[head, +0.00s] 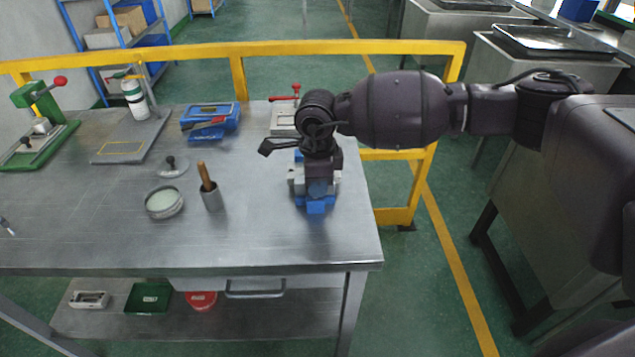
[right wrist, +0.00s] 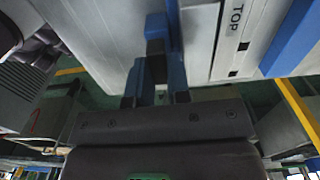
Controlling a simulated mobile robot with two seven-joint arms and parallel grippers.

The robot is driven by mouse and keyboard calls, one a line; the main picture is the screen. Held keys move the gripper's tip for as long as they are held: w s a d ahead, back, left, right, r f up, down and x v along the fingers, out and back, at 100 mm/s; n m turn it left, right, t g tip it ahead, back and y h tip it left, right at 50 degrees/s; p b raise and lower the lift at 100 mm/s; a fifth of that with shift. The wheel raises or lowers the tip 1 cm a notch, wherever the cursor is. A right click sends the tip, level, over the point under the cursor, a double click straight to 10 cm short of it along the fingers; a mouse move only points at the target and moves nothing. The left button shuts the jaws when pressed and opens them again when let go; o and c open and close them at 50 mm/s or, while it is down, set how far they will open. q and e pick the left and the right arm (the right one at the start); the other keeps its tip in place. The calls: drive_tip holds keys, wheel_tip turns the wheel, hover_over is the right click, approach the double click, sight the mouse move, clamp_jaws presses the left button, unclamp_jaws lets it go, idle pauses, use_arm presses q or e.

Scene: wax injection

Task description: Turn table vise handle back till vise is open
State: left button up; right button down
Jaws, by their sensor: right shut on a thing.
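The table vise (head: 296,188), blue and light grey, sits near the right end of the metal table (head: 260,235), mostly hidden under my right gripper (head: 318,190). In the right wrist view, my gripper's blue fingers are shut on a dark piece, the vise handle (right wrist: 156,50). A large light grey block marked "TOP" (right wrist: 228,45) stands beside the fingers, with a blue part (right wrist: 292,42) to its right. How far the vise jaws are apart cannot be told. My left gripper is not in view.
A grey cup with a wooden-handled tool (head: 211,195) and a round dish (head: 164,202) stand left of the vise. A yellow railing (head: 240,75) runs along the table's back and right side.

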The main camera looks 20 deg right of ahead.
drive_tip(key=c, duration=1.4)
unclamp_jaws()
drive_tip(key=shift+o, duration=0.2)
drive_tip(key=shift+m, duration=0.3)
